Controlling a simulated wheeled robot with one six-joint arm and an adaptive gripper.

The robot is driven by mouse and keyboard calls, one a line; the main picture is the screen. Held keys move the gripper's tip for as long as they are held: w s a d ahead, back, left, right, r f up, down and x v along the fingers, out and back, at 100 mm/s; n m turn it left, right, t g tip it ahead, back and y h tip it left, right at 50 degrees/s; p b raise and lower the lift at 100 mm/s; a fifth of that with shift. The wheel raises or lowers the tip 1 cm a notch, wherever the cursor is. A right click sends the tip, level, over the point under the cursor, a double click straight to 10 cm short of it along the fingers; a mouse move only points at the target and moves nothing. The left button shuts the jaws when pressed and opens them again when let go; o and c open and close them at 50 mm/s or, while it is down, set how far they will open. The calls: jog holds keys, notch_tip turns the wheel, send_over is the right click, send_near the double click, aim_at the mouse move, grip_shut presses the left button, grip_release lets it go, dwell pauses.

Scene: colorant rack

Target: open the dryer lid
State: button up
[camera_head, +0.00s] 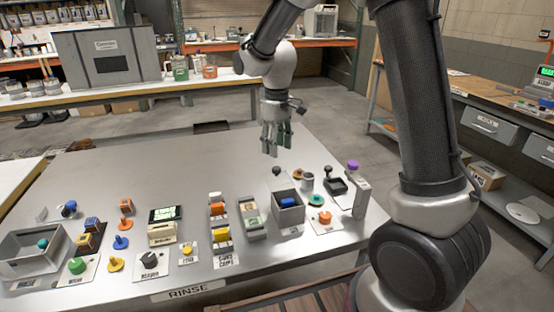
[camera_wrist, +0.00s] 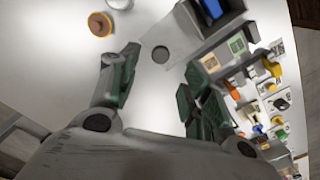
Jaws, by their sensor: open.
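My gripper (camera_head: 276,146) is open and empty above the table, behind the row of small items; its green-padded fingers also show in the wrist view (camera_wrist: 161,66). A grey box (camera_head: 288,216) with a blue block (camera_head: 287,201) inside stands on the table, nearer the front than my gripper. A dark round knob (camera_head: 276,171) shows just behind it. In the wrist view a pale flat panel with a dark round spot (camera_wrist: 160,55) lies beside the box (camera_wrist: 220,27), between my fingertips and apart from them. No readable label marks the dryer; this panel may be its lid.
A purple-topped post (camera_head: 360,197), a metal cup (camera_head: 307,183) and an orange disc (camera_head: 324,217) stand right of the box. Green and cream blocks (camera_head: 251,218) and several coloured parts stand left.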

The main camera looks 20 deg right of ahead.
notch_tip(320, 180, up, 5)
jog(key=shift+f, duration=0.2)
jog(key=s+d+r+m+t, duration=0.1)
jog(key=s+d+r+m, duration=0.1)
jog(key=s+d, duration=0.3)
jog(key=s+d+r+m+t, duration=0.2)
jog(key=s+d, duration=0.3)
jog(key=s, duration=0.8)
jog(key=s+d+r+m+t, duration=0.1)
jog(key=s+d+r, duration=0.3)
jog(key=s, duration=0.5)
jog(key=shift+s+d+r+m, duration=0.25)
jog(key=shift+d+r+m, duration=0.15)
jog(key=shift+m, duration=0.5)
